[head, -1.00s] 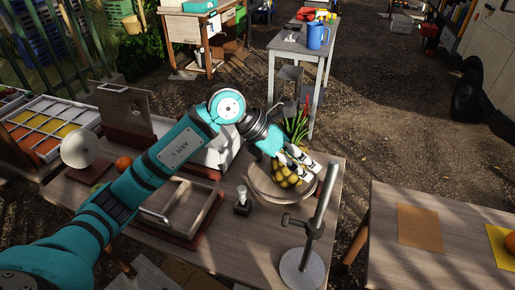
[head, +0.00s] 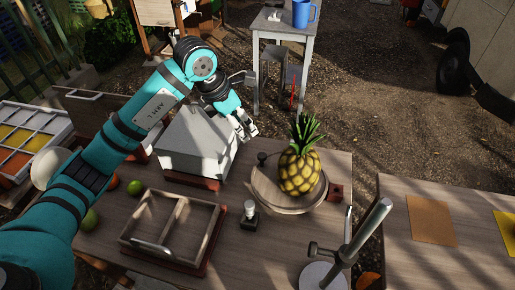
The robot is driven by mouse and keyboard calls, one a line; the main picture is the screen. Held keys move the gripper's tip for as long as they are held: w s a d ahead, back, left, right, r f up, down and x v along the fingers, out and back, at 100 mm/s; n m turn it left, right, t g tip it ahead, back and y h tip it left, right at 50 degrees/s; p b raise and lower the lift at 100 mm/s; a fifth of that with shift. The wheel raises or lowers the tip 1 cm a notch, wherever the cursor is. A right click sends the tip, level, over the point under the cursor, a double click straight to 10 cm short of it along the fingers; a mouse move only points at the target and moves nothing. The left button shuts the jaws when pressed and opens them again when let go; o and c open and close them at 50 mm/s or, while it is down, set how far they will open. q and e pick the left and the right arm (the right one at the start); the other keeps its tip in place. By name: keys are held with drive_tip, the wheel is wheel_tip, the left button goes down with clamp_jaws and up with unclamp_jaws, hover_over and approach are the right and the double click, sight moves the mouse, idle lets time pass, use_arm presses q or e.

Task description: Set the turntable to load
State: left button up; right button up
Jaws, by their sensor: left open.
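The turntable (head: 268,197) is a round pale disc on the wooden table. A pineapple (head: 299,172) stands upright on it, leaves up. A small dark knob (head: 262,157) shows at the disc's back left edge. A small red-brown block (head: 336,192) sits by its right edge; any marking on it is too small to read. My left gripper (head: 246,130) is open and empty, behind and to the left of the turntable, close above the grey box's right side. It is apart from the pineapple and knob. My right gripper is not in view.
A grey box (head: 195,145) stands left of the turntable. A divided wooden tray (head: 168,228) and a small white-topped device (head: 249,210) are in front. A metal post stand (head: 345,245) rises at the front right. A second table (head: 455,205) stands at right.

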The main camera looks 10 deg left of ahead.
sight(262, 155)
use_arm(q)
drive_tip(key=p+x, duration=0.2)
drive_tip(key=x, duration=1)
drive_tip(key=shift+f, duration=0.35)
drive_tip(key=shift+p+x, duration=0.3)
drive_tip(key=shift+x, duration=0.8)
drive_tip(key=shift+w+f, duration=0.1)
drive_tip(key=shift+f, duration=0.25)
clamp_jaws()
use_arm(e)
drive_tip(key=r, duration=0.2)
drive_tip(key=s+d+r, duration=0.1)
